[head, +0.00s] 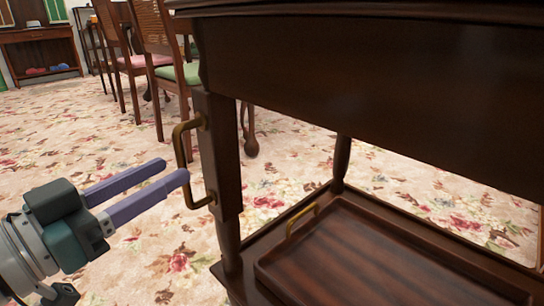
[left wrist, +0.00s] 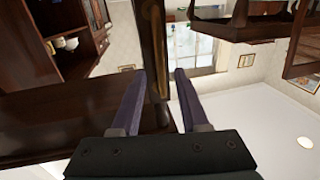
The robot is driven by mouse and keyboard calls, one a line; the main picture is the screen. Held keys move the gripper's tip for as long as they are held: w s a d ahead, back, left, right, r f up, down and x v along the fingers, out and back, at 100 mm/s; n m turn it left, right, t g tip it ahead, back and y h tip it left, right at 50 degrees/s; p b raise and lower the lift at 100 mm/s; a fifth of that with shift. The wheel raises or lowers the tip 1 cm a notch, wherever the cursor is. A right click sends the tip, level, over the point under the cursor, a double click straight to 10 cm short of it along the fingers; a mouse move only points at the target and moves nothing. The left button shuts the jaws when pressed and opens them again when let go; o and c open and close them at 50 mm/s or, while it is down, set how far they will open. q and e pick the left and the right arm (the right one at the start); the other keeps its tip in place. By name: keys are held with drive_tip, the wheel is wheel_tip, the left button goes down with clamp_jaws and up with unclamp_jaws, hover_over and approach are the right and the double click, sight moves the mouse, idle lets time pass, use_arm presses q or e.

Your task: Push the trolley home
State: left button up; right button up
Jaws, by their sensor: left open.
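The trolley (head: 360,80) is dark wood and fills the right of the head view, with a lower shelf. An upright brass handle (head: 183,165) is fixed to its near left leg. My left gripper (head: 174,169) is open, its two purple fingers pointing right, with the tips close to the handle. In the left wrist view my left gripper (left wrist: 160,73) shows spread fingers, with a dark upright and a thin brownish strip seen in the gap. I cannot tell whether the fingers touch the handle. My right gripper is not in view.
A wooden tray (head: 345,260) with a brass grip lies on the trolley's lower shelf. Chairs (head: 155,35) with pink and green seats stand behind it on the left. A sideboard (head: 40,50) is at the far left. The flowered carpet (head: 60,130) is clear on the left.

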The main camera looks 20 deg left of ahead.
sight(181, 163)
use_arm(q)
drive_tip(key=w, duration=0.1)
drive_tip(key=w+b, duration=0.1)
drive_tip(key=w, duration=0.2)
drive_tip(key=shift+d, duration=0.35)
clamp_jaws()
idle(1.1)
